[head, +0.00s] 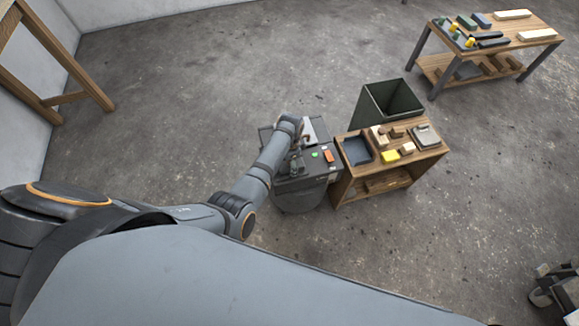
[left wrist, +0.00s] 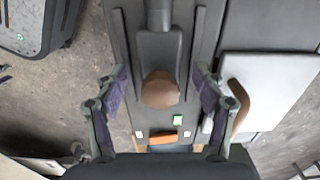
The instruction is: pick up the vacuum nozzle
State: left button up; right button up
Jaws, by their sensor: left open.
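In the left wrist view, a dark grey piece that appears to be the vacuum nozzle (left wrist: 158,52) lies on a grey cabinet top, with a narrow neck at the top of the picture and a rounded tan end. My left gripper (left wrist: 160,80) is open, with one finger on each side of this piece and visible gaps between. In the head view my left gripper (head: 296,162) is over the dark grey cabinet (head: 300,186), and my arm hides much of the nozzle.
The cabinet has a green button (head: 315,154) and an orange switch (head: 329,156). A white panel with a tan handle (left wrist: 239,106) lies close to the right finger. A small wooden bench (head: 343,186) with loose items and a dark bin (head: 391,100) stand to the right.

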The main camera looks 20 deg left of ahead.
pick_arm(q)
jog(key=shift+r, duration=0.1)
jog(key=shift+c, duration=0.2)
jog(key=c, duration=1.3)
